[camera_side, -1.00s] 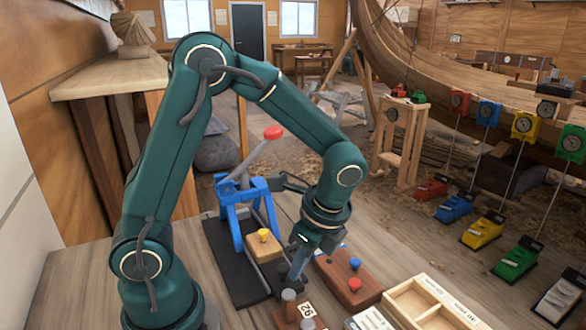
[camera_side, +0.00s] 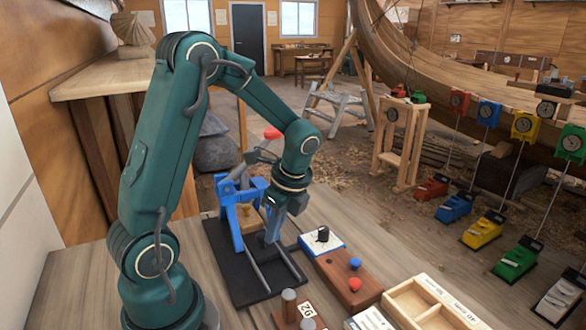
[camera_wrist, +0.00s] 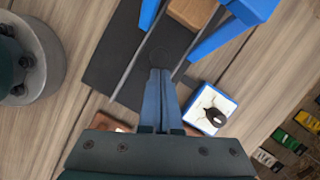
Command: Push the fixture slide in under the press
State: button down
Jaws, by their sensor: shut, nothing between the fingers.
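The blue press (camera_side: 231,212) with a red-knobbed lever (camera_side: 272,133) stands on a black base (camera_side: 240,277) with two metal rails. In the wrist view the block (camera_wrist: 192,12) shows at the top edge, partly cut off, beside the blue legs (camera_wrist: 222,38). My gripper (camera_side: 273,240) is shut and empty, pointing down over the rails in front of the press. In the wrist view its fingertips (camera_wrist: 160,73) look apart from the block.
A blue-edged white tray with a black object (camera_side: 321,241) lies right of the base. A brown block with red and blue knobs (camera_side: 350,280), a wooden divided tray (camera_side: 425,302) and a peg stand (camera_side: 297,310) are nearer the front. The front rails are clear.

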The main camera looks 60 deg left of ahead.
jog(key=shift+a, duration=0.2)
jog(key=shift+w+d+r, duration=0.1)
jog(key=shift+w+d, duration=0.15)
jog(key=shift+d, duration=0.2)
jog(key=d, duration=0.1)
jog(key=w+d+r, duration=0.1)
jog(key=d, duration=0.1)
jog(key=shift+w+d+r, duration=0.15)
jog(key=shift+w+r, duration=0.25)
jog(key=d+r+t, duration=0.1)
jog(key=d+r, duration=0.2)
jog(key=r, duration=0.8)
jog(key=s+d+f+n+t+h, duration=0.2)
jog(key=s+d+n+t, duration=0.4)
jog(key=n, duration=0.6)
jog(key=shift+s+d+f+n+h, duration=0.35)
jog(key=shift+s+d+h, duration=0.3)
jog(key=shift+s, duration=0.35)
